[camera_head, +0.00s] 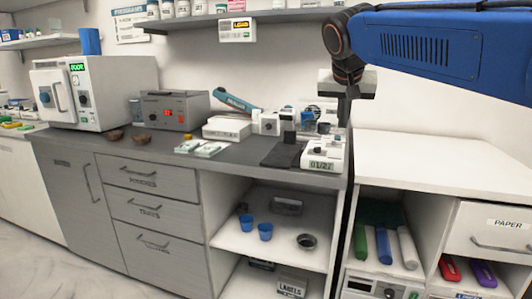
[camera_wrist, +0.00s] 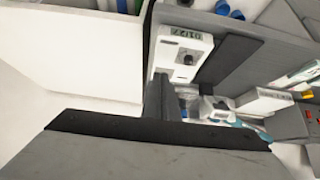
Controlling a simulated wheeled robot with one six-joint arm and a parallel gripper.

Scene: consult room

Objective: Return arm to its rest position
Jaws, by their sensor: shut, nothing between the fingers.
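My blue arm (camera_head: 440,50) reaches in from the upper right in the head view. My gripper (camera_head: 347,93) hangs at its end, pointing down, above the right end of the grey counter (camera_head: 225,160). In the wrist view my gripper (camera_wrist: 160,95) shows as dark fingers held together, shut and empty. Below it is a white device marked 01/27 (camera_head: 323,157), which also shows in the wrist view (camera_wrist: 183,52). The fingers overlap the counter items in the picture; whether they touch anything cannot be told.
A black mat (camera_head: 283,153) and several small devices crowd the counter near the gripper. A wall shelf (camera_head: 240,17) runs above. The white cabinet top (camera_head: 440,160) at right is bare. Blue cups (camera_head: 247,223) stand on an open shelf below.

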